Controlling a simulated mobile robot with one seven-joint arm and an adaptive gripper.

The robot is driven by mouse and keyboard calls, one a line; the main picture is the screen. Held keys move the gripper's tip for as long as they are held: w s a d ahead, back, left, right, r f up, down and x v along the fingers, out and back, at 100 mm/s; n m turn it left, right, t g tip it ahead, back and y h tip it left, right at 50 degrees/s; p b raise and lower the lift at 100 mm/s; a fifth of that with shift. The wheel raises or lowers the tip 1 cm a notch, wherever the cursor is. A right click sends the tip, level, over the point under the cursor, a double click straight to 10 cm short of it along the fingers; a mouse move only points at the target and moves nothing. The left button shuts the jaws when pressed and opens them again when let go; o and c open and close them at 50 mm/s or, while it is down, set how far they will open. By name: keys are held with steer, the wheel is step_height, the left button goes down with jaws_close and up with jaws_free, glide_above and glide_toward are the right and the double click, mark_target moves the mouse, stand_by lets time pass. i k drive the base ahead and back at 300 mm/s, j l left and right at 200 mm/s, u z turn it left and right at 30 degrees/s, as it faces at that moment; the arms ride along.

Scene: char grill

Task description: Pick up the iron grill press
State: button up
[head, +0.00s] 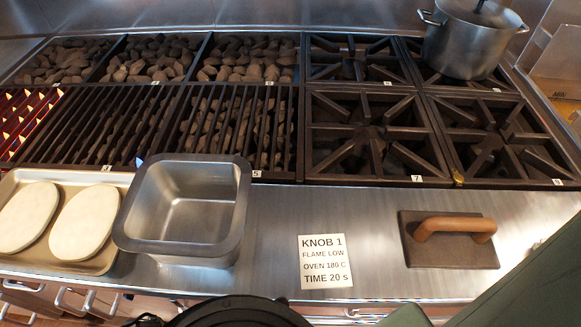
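The iron grill press (418,252) lies on the steel counter at the right, in front of the burners. It has a flat, dark rectangular plate and a brown cylindrical handle (455,227) along its top. The handle runs roughly left to right. Nothing is touching the press from above, and its handle is in full view. My gripper does not show in the head view, so I cannot see its fingers.
A sign card (326,262) lies left of the press, with bare counter between. A deep steel pan (236,225) and a tray (98,262) with two pale flatbreads are further left. Burner grates (375,140) stand behind. A lidded pot (470,45) is at the back right.

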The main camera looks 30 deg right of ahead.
mark_target(449, 241)
steer(key=k+l, duration=0.15)
steer(key=l, duration=0.2)
steer(key=k+l, duration=0.1)
steer(key=l, duration=0.2)
steer(key=k+l+z, duration=0.5)
steer(key=i+l, duration=0.05)
steer(key=i, duration=0.05)
